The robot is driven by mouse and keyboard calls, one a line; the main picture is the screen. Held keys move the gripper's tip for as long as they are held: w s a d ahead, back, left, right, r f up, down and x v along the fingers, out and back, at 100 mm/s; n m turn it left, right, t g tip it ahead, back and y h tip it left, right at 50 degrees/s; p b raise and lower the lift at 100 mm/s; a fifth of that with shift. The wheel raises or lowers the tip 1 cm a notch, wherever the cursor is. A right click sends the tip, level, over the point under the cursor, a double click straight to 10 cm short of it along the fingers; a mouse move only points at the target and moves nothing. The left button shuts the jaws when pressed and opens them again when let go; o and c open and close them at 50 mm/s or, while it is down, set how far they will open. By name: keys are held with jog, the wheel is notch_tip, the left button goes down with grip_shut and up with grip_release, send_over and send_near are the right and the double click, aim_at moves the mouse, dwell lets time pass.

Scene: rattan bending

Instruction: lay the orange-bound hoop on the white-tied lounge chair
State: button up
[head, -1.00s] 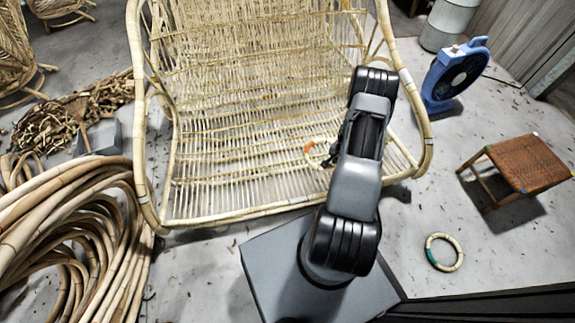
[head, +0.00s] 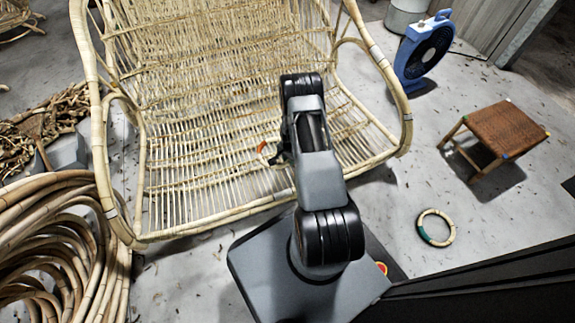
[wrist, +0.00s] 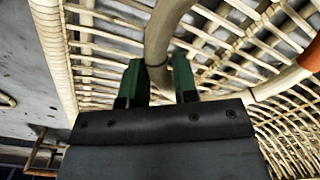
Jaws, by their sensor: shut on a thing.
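The pale rattan lounge chair (head: 200,190) fills the middle of the head view, with white ties on its frame. My gripper (head: 278,156) is over the right half of its seat. It is shut on the orange-bound hoop, whose orange binding (head: 262,147) shows just left of the fingers; my arm hides much of the hoop. In the wrist view the hoop's rod (wrist: 163,35) passes between the green fingers of my gripper (wrist: 158,85), with the seat slats behind. Whether the hoop touches the seat I cannot tell.
A green-bound hoop (head: 437,228) lies on the floor at right. A woven stool (head: 505,128) and a blue fan (head: 424,48) stand beyond it. Coiled rattan poles (head: 60,240) lie at the left, close to the chair. Grey floor between chair and stool is clear.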

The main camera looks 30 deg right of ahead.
jog(key=shift+w+a+f+b, duration=0.15)
jog(key=shift+f+b, duration=0.35)
jog(key=shift+f, duration=0.5)
jog(key=shift+w+a+f+b, duration=0.15)
jog(key=shift+f+b, duration=0.3)
jog(key=shift+f, duration=0.5)
jog(key=shift+f, duration=0.15)
jog(key=o, duration=0.9)
